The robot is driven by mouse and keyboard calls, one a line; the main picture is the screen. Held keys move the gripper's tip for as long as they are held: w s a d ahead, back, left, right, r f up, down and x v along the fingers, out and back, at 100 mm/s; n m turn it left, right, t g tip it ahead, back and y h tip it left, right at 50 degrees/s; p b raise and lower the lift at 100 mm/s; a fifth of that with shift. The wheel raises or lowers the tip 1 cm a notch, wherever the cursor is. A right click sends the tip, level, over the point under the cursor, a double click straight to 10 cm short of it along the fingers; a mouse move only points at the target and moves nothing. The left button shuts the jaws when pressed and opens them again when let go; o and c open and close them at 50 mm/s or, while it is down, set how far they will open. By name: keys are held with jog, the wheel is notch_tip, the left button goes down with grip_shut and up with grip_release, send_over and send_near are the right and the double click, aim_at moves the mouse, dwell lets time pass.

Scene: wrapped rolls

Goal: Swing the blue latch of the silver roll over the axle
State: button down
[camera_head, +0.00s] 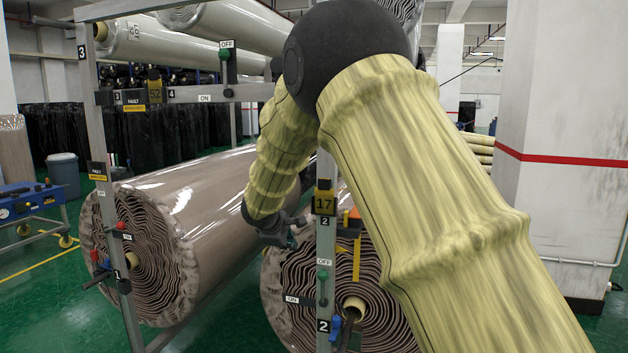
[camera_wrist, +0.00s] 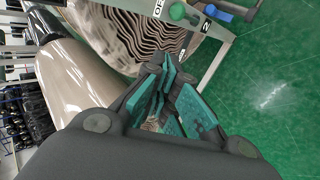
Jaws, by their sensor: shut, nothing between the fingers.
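A blue latch (camera_head: 335,329) sits low on the rack post beside the label 2, beside the tan core (camera_head: 354,304) of the lower right roll (camera_head: 290,285). A blue piece also shows at the top of the wrist view (camera_wrist: 218,13). This roll's end looks brown and pleated; I cannot tell whether it is the silver one. A dark bar stands just below the core. My gripper (camera_head: 292,236) is shut and empty, above and left of the latch, in front of the roll's upper part. Its teal fingers (camera_wrist: 166,80) show in the wrist view. My arm hides part of this roll.
A second wrapped roll (camera_head: 215,205) lies left. Pale rolls (camera_head: 150,42) rest above.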

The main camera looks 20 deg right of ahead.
notch_tip(320, 180, up, 26)
jog(key=w+r+t+h+p, duration=0.1)
jog(key=w+t+h+p, duration=0.1)
jog(key=w+t+h, duration=0.1)
jog(key=s+r+m+t+h+p, duration=0.1)
jog(key=s+r+h, duration=0.2)
jog(key=r, duration=1.1)
jog(key=s+r+m+t+h+p, duration=0.1)
jog(key=s+r+h, duration=0.15)
jog(key=r, duration=1.15)
jog(key=shift+g+y, duration=0.25)
jog(key=shift+g, duration=0.05)
jog(key=p+x, duration=0.2)
jog(key=x, duration=0.2)
jog(key=p+x, duration=0.2)
jog(key=x, duration=0.2)
jog(key=shift+w+d+r, duration=0.2)
jog(key=shift+w+d, duration=0.05)
jog(key=shift+w, duration=0.1)
jog(key=s, duration=0.1)
jog(key=s+d+p, duration=0.1)
jog(key=s+p, duration=0.1)
jog(key=shift+s+d+r, duration=0.1)
jog(key=shift+s+d, duration=0.15)
jog(key=shift+s, duration=0.05)
jog(key=shift+s, duration=0.1)
